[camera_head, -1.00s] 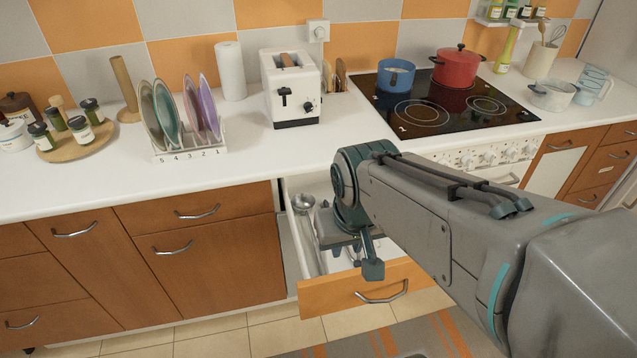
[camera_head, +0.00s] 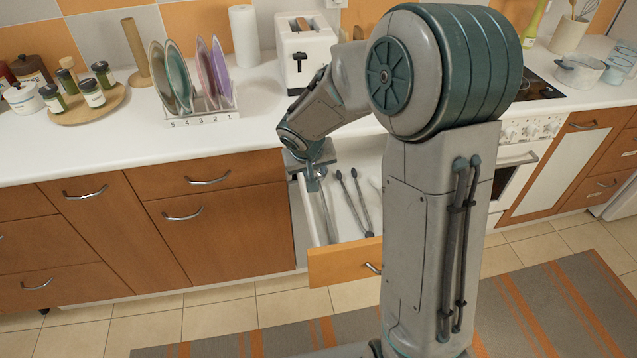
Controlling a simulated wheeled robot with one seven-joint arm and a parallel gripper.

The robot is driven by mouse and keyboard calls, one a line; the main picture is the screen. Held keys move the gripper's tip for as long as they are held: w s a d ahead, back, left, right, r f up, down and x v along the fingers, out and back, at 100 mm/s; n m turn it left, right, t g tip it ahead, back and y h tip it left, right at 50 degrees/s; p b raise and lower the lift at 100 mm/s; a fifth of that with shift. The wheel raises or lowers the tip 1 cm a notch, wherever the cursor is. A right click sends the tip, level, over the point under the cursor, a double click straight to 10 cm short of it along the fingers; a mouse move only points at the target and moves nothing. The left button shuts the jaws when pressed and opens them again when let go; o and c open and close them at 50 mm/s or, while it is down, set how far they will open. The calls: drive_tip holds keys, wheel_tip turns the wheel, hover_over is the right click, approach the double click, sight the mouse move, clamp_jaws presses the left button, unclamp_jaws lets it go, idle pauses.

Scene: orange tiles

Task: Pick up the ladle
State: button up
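The ladle lies in the open drawer (camera_head: 343,263), along its left side. Its long thin metal handle (camera_head: 327,214) runs toward the drawer front. The bowl end, at the back of the drawer, is mostly covered by my gripper. My gripper (camera_head: 314,180) points down over the back left of the drawer, right at the bowl end of the ladle. The fingers are small and partly hidden, so I cannot tell whether they are open or shut, or whether they touch the ladle.
Other long utensils with dark ends (camera_head: 356,202) lie to the right in the drawer. The white counter (camera_head: 225,150) edge is just above and behind my gripper. A plate rack (camera_head: 202,117) and a toaster (camera_head: 304,48) stand on it. My arm hides much of the stove.

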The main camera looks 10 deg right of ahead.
sight(320, 187)
drive_tip(key=b+x, duration=0.1)
drive_tip(key=x, duration=1.2)
clamp_jaws()
